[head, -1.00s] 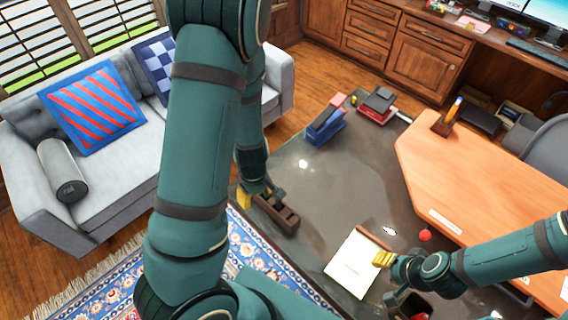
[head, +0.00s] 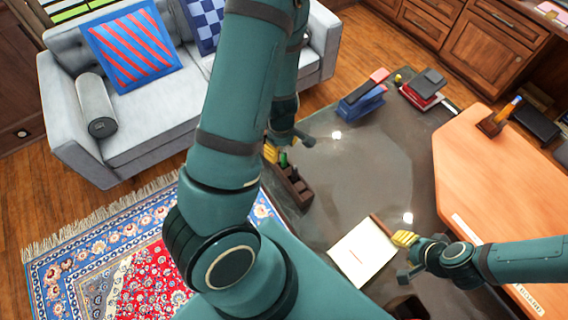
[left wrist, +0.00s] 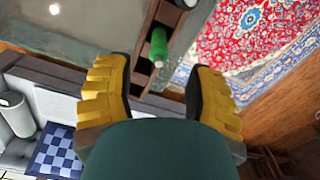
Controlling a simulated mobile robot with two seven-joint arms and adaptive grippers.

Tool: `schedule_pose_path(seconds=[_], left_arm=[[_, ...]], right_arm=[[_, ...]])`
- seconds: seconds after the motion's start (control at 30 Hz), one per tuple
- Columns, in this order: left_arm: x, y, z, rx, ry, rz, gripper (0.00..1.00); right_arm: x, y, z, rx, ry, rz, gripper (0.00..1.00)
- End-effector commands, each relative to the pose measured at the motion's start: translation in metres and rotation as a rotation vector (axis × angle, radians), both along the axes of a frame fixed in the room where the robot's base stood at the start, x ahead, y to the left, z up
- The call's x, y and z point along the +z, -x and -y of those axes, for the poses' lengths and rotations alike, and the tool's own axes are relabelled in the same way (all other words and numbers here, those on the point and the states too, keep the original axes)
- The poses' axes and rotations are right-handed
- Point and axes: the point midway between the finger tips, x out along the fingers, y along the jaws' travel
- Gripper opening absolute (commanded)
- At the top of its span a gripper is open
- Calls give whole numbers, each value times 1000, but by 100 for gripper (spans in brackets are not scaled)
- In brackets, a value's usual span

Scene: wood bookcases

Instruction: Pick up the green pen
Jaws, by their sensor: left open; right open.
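The green pen (left wrist: 158,47) stands in a dark brown wooden organizer (left wrist: 169,16) in the left wrist view. In the head view, the pen (head: 283,160) shows as a small green tip at the organizer (head: 294,188), near the table's left edge. My left gripper (head: 286,148) is open just above the organizer. In the left wrist view, the yellow fingers of the left gripper (left wrist: 158,72) are spread to either side of the pen, and I see no contact. My right gripper (head: 405,257) is open and empty beside the notepad.
The dark glossy table (head: 350,200) holds a white notepad (head: 363,252), a blue stapler-like object (head: 361,100) and stacked books (head: 424,94). An orange desktop (head: 490,180) with a pen holder (head: 493,123) is at right. A grey sofa (head: 150,120) stands behind at left.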

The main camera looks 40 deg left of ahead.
Motion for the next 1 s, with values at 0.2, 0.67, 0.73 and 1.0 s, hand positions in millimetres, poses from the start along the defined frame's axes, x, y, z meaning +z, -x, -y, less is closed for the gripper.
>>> schedule_pose_path(seconds=[0.2,0.67,0.73,1.0], left_arm=[[-27,-1,6,0,0,-2,54],[-52,-2,9,-1,0,0,54],[-52,-2,8,-1,0,0,49],[-51,-2,8,-1,0,0,0]], right_arm=[[-12,0,0,0,2,0,44],[-22,-1,-1,-1,4,0,44],[-22,-1,-1,-1,4,0,44],[-22,-1,-1,-1,4,-1,44]])
